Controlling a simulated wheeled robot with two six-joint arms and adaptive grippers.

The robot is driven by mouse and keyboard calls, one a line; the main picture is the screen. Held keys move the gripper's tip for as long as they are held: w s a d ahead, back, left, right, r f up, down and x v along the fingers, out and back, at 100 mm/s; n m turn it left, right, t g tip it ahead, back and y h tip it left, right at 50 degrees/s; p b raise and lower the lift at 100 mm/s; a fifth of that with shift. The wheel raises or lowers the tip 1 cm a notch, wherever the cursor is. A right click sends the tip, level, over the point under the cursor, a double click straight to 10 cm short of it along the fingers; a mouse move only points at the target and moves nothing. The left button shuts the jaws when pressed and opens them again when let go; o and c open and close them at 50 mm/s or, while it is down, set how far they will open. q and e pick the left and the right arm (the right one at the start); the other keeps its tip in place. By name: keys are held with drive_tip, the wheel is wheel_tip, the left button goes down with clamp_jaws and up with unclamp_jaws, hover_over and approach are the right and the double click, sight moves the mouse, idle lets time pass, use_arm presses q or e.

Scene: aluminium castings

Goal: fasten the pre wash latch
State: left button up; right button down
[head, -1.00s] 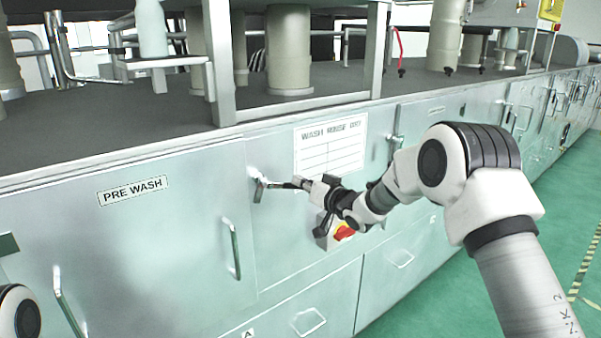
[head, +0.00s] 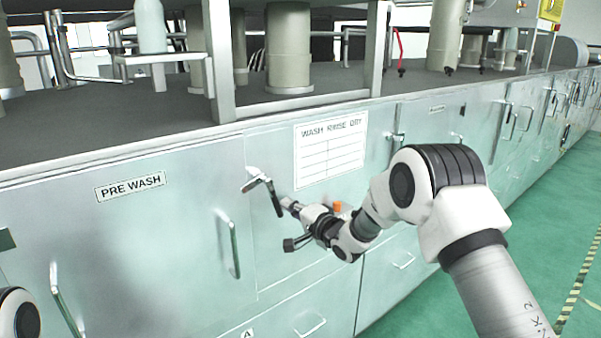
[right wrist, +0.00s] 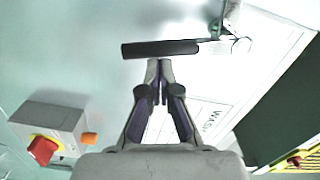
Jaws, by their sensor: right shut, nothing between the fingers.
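The PRE WASH door (head: 130,240) is at the left of the head view and looks closed. Its latch (head: 256,181) is a metal bracket at the door's upper right edge, with a dark handle (head: 275,201) slanting down from it. In the right wrist view the handle is a black bar (right wrist: 160,49) across the picture, with the metal bracket (right wrist: 222,30) at its right end. My right gripper (head: 287,203) is shut and empty. Its fingertips (right wrist: 159,66) are at the bar's edge; I cannot tell whether they touch. My left gripper is out of view.
A grey switch box (right wrist: 48,122) with a red knob is close by, mostly behind my right arm in the head view. A label sheet (head: 330,152) is right of the latch. Door handles (head: 234,248) stick out from the panels. The green floor (head: 540,240) at right is clear.

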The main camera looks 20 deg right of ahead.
drive_tip(key=shift+s+a+f+m+b, duration=0.2)
drive_tip(key=shift+a+f+m, duration=0.1)
drive_tip(key=shift+a+m, duration=0.25)
drive_tip(key=shift+s+a+f+m+b, duration=0.2)
drive_tip(key=shift+a+f+m, duration=0.05)
drive_tip(key=shift+a+m, duration=0.3)
